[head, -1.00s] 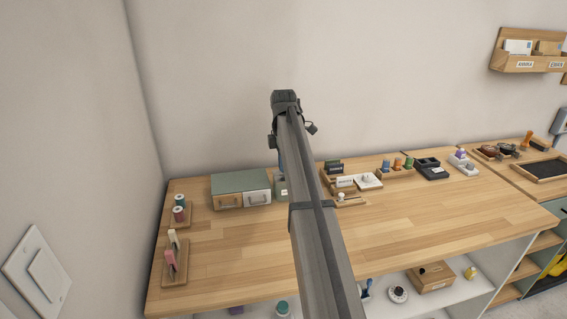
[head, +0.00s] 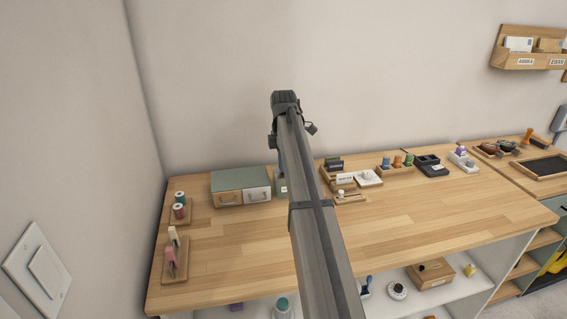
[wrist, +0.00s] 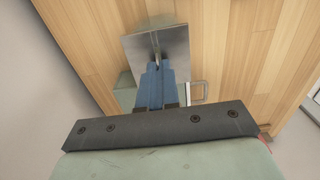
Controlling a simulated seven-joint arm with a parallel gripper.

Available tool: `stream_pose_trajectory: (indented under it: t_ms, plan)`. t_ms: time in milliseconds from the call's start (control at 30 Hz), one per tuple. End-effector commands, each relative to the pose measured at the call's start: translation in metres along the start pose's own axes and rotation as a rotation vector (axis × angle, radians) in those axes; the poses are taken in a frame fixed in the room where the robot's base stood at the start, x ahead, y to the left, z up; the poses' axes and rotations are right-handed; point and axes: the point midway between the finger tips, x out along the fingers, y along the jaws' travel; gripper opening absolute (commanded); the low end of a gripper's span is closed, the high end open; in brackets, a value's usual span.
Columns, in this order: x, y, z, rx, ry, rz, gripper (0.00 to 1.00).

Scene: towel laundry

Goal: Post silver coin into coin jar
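The coin jar (head: 281,187) is a grey-green container, partly hidden behind my arm in the head view. In the wrist view its square metallic lid (wrist: 136,45) is seen from above, with a narrow dark slot near its middle. My gripper (wrist: 157,66) has its blue fingers close together over the lid, by the slot. A thin silver edge (wrist: 157,57) shows at the fingertips, seen edge-on; it looks like the silver coin pinched between them. Whether it has entered the slot cannot be told.
A green-topped drawer unit (head: 240,180) stands just left of the jar. Small trays and a white block (head: 368,178) lie to the right. Thread spools (head: 179,211) are at the left. The wooden counter (head: 235,245) is clear in front.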

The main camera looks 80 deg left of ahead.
Motion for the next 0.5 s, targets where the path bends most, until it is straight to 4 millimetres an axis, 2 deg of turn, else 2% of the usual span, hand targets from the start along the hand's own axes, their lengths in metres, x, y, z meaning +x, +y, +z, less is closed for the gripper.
stream_pose_trajectory:
  t_ms: [467, 500]
  plan:
    - [0.0053, 0.0, 0.0, 0.0, 0.0, 0.0, 0.0]
    - [0.0054, 0.0, 0.0, 0.0, 0.0, 0.0, 0.02]
